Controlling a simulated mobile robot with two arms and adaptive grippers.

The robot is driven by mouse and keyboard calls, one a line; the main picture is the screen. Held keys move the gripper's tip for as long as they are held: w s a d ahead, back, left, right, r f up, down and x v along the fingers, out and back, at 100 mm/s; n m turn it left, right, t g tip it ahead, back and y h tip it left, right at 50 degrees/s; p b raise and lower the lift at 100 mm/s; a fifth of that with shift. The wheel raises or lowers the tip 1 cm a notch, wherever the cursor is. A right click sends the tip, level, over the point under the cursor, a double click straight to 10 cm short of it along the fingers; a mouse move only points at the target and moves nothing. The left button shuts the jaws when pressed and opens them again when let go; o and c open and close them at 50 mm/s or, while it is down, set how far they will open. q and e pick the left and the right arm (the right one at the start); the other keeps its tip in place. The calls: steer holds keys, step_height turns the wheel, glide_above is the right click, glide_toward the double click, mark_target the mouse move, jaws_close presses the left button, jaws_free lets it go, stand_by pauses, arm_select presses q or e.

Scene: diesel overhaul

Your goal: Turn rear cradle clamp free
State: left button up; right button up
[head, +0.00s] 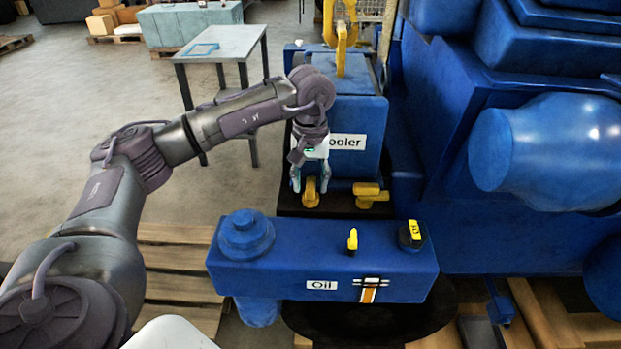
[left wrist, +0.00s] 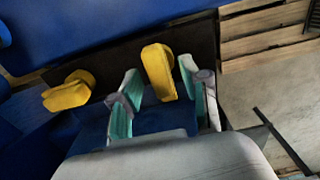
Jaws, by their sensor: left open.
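Two yellow clamp handles sit at the foot of the blue cooler (head: 345,112). The left clamp (head: 311,197) is below my left gripper (head: 310,178), which points down with its fingers open on either side of it. The left wrist view shows this clamp (left wrist: 158,68) between the two green-padded fingers (left wrist: 160,80); contact cannot be told. The right clamp (head: 370,194) lies sideways, and it also shows in the left wrist view (left wrist: 70,92), clear of the fingers. The frames do not show which clamp is the rear one. My right gripper is out of view.
A blue oil unit (head: 290,258) with yellow handles stands in front of the cooler. The big blue engine (head: 480,150) fills the right side. A yellow hook (head: 341,45) hangs at the cooler's top. A grey table (head: 225,55) stands behind my left arm.

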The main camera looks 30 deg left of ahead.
arm_select(q)
steer(key=c, duration=0.5)
jaws_close()
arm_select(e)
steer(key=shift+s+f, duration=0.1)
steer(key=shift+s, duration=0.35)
